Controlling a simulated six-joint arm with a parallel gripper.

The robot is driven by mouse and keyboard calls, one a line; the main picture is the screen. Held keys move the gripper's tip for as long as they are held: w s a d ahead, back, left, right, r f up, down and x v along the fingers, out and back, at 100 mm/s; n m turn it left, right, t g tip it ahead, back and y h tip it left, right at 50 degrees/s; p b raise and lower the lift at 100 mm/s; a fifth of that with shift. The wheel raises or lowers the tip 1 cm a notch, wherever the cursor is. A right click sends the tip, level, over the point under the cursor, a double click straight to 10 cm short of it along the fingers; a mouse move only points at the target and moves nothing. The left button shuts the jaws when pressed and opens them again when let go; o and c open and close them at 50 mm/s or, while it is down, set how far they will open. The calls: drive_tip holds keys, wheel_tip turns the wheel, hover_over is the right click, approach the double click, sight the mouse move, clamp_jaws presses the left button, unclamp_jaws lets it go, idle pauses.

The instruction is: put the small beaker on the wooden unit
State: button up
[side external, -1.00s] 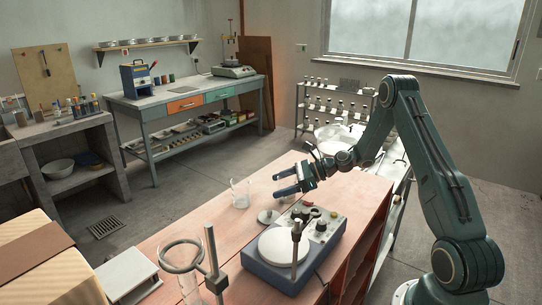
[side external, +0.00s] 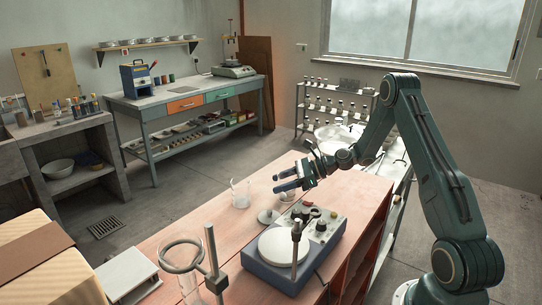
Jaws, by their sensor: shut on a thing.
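The wooden unit (side external: 352,196) is a long bench with a reddish top, running from the front up to beside my arm. My gripper (side external: 279,182) is above its top, with its jaws pointing left.
A blue-grey stirrer with a round white plate (side external: 284,247) stands on the unit below my gripper. A small grey lid-like disc (side external: 267,217) lies near it. A stand with a ring (side external: 181,256) and glassware is at the front. A white box (side external: 126,274) is at front left.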

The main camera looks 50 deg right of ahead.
wheel_tip(320, 180, up, 19)
drive_tip(key=shift+r, duration=0.2)
idle(0.4)
idle(0.5)
drive_tip(key=w+a+m+t+h, duration=0.1)
drive_tip(key=w+a+m+h, duration=0.1)
drive_tip(key=a, duration=0.7)
drive_tip(key=w+a+m+t+h, duration=0.1)
drive_tip(key=a+m+h, duration=0.1)
drive_tip(key=a, duration=0.8)
drive_tip(key=shift+w+a+r+m, duration=0.15)
drive_tip(key=shift+w+a+m, duration=0.05)
drive_tip(key=shift+w+m, duration=0.15)
wheel_tip(320, 180, down, 16)
drive_tip(key=shift+f+h, duration=0.25)
drive_tip(key=shift+h, duration=0.05)
drive_tip(key=shift+f, duration=1.75)
